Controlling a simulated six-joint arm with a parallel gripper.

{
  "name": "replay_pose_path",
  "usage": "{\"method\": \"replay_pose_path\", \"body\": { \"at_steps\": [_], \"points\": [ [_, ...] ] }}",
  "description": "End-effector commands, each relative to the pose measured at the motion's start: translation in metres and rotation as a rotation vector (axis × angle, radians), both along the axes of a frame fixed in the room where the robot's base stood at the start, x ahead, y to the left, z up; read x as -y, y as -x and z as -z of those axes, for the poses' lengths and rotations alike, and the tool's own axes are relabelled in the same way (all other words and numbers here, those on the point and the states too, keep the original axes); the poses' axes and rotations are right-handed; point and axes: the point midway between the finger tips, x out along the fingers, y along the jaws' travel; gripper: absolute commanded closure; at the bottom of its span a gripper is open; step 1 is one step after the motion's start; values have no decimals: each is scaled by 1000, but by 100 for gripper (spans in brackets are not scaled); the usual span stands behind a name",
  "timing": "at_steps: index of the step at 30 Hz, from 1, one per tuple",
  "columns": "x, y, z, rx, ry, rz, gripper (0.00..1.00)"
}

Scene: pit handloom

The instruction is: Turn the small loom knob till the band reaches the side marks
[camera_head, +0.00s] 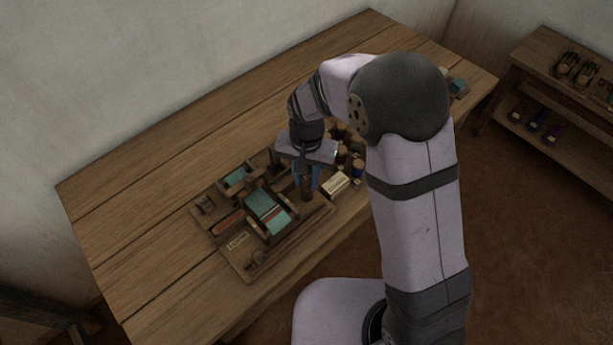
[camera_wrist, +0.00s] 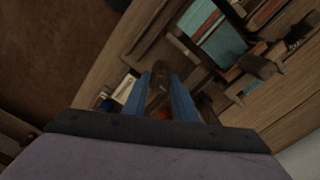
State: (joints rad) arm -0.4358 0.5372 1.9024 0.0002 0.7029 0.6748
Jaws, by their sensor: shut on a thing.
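The small loom (camera_head: 233,258) is a wooden board with frames on the table. A teal cloth (camera_head: 262,206) with a reddish strip near its lower end is stretched in its middle; the cloth also shows at the top of the wrist view (camera_wrist: 218,38). The side marks are too small to make out. My gripper (camera_head: 306,192) points down at the loom's right end. Its blue fingers in the wrist view (camera_wrist: 163,92) are shut on a dark brown wooden knob (camera_wrist: 158,97). The fingers and my wrist hide part of the knob.
A pale labelled block (camera_head: 336,183) and several spools (camera_head: 357,168) stand close to the right of my gripper. A wooden shelf (camera_head: 560,50) stands apart at the right. The table's left part (camera_head: 130,205) is clear.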

Motion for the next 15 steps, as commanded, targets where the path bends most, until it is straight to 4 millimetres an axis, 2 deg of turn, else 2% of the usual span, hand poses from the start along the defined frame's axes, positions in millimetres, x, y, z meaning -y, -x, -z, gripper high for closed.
{"method": "replay_pose_path", "body": {
  "at_steps": [15],
  "points": [
    [-2,-2,-2,4,-1,392,97]
  ]
}}
